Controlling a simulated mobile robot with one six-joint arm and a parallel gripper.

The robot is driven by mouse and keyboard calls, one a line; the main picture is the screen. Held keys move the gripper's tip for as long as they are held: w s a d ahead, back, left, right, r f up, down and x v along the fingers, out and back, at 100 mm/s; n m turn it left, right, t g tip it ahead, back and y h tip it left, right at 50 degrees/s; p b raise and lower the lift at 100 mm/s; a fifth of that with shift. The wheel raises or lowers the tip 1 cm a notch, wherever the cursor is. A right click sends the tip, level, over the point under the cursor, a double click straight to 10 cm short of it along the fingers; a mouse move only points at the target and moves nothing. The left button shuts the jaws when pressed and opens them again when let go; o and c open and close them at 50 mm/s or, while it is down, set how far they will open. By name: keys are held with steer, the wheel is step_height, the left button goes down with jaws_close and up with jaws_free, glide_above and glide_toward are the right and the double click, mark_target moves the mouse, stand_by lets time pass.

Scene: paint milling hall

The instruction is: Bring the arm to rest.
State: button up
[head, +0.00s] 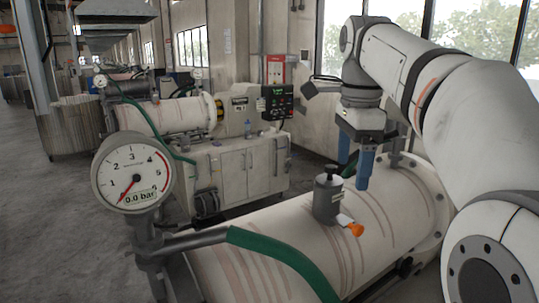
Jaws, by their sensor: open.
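My arm reaches in from the right, and my gripper (355,165) hangs from its end, pointing down. Its two blue fingers are apart with nothing seen between them. It is above the white cylindrical mill vessel (290,235), behind and to the right of a grey valve fitting (328,198) with a black knob on top and an orange-tipped lever (352,226). The fingers look clear of the fitting; their exact height over the vessel is hard to tell.
A pressure gauge (133,173) reading 0.0 bar stands at the left on grey pipework. A green hose (285,262) crosses the vessel's front. Behind stand a second mill (165,115) and a cabinet (240,165). Open grey floor (50,220) lies at the left.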

steer(key=s+f+n+t+b, duration=0.1)
steer(key=s+f+n, duration=0.4)
steer(key=f, duration=0.4)
steer(key=s+f+n+t+b, duration=0.1)
steer(key=s+f+n, duration=0.5)
steer(key=f, duration=0.4)
steer(key=s+f+n+t+b, duration=0.1)
steer(key=s+f+n, duration=0.4)
steer(key=f, duration=0.5)
steer(key=shift+s+n, duration=0.15)
steer(key=shift+n, duration=0.55)
